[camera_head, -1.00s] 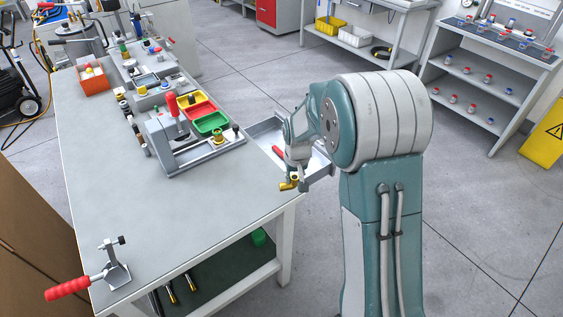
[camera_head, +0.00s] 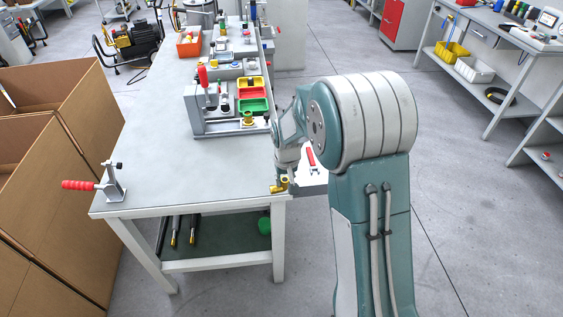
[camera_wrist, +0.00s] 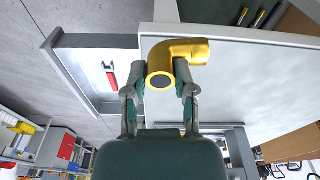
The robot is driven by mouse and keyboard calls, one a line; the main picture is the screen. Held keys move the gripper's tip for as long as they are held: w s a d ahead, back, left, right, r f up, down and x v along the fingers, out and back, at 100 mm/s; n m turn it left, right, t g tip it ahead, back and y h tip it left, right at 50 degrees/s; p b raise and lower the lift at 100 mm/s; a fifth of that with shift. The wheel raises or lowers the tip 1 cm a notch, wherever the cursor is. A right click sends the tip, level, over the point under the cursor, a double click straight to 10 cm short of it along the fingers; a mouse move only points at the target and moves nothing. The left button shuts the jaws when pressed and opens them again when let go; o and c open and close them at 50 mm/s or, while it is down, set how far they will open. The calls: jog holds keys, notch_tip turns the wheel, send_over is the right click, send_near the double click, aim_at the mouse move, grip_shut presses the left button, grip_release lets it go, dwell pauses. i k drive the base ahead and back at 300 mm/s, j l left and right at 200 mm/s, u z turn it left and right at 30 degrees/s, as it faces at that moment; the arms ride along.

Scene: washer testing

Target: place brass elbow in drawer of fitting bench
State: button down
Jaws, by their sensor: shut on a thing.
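The brass elbow (camera_wrist: 186,52) is a yellow bent pipe piece held between the fingertips of my gripper (camera_wrist: 158,85) in the wrist view. In the head view the elbow (camera_head: 280,184) shows at the end of my gripper (camera_head: 286,176), near the right front corner of the fitting bench (camera_head: 165,165). The drawer (camera_head: 314,178) is pulled out from the bench's right side, partly hidden by my arm. In the wrist view the open drawer (camera_wrist: 84,68) is left of the elbow, with a red-handled tool (camera_wrist: 110,75) inside. The elbow appears beside the drawer, over the bench edge.
A grey fixture (camera_head: 215,112) with red, yellow and green trays stands on the bench. A red-handled clamp (camera_head: 110,183) is at the near left corner. Cardboard boxes (camera_head: 50,190) stand left. The lower shelf (camera_head: 220,240) holds dark rods and a green item.

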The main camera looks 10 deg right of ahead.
aim_at(301, 161)
jog(key=i+l+u, duration=0.1)
jog(key=l+u, duration=0.3)
jog(key=l, duration=0.25)
jog(key=l+u, duration=0.4)
jog(key=l, duration=0.25)
jog(key=l+u, duration=0.45)
jog(key=l, duration=0.2)
jog(key=l+u, duration=0.3)
jog(key=l, duration=0.25)
jog(key=l+u, duration=0.25)
jog(key=l, duration=0.25)
jog(key=l+u, duration=0.3)
jog(key=l, duration=0.25)
jog(key=k+l+u, duration=0.15)
jog(key=l+u, duration=0.15)
jog(key=l, duration=0.2)
